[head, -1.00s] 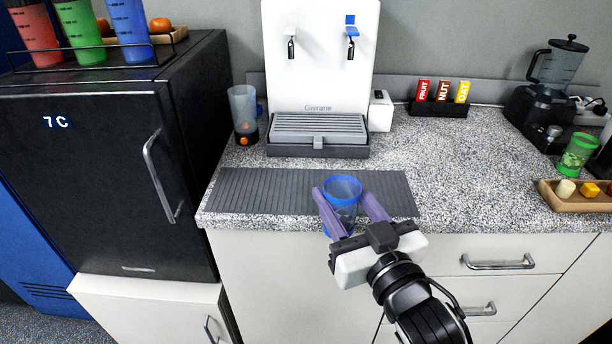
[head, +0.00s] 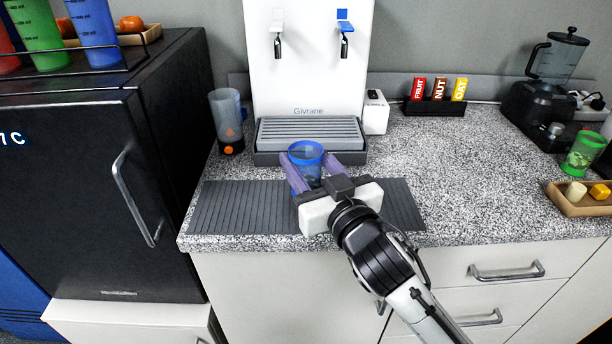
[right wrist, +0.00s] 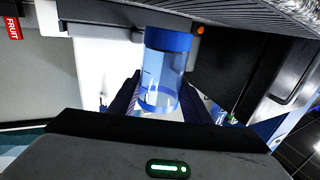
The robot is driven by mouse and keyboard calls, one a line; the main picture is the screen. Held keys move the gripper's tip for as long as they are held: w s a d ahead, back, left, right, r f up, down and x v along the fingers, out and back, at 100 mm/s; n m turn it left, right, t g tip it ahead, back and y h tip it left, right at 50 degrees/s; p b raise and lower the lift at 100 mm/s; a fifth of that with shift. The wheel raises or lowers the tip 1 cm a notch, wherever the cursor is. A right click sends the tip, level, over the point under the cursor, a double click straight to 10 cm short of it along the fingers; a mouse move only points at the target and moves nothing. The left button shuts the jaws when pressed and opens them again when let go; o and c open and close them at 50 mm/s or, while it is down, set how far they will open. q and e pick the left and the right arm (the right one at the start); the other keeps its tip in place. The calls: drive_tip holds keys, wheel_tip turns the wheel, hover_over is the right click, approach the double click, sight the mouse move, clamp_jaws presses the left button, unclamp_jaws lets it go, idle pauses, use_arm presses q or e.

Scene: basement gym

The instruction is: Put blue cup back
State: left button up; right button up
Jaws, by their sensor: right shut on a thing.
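The right wrist view shows the cup (right wrist: 166,68) between the two fingers (right wrist: 160,100), with blue bands at both ends and a clear body. From these views I cannot tell whether its base touches the counter. My left gripper is not in view.
A ribbed grey mat (head: 240,207) lies along the counter's front edge. A clear bottle (head: 227,118) stands left of the dispenser. The black fridge (head: 70,165) carries a rack with red, green and blue cups (head: 93,30). The right counter (head: 450,160) has free room.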

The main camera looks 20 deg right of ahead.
sight(312, 183)
drive_tip(key=shift+f, duration=1.4)
drive_tip(key=shift+f+b, duration=0.15)
drive_tip(key=shift+b, duration=0.15)
drive_tip(key=o, duration=1.1)
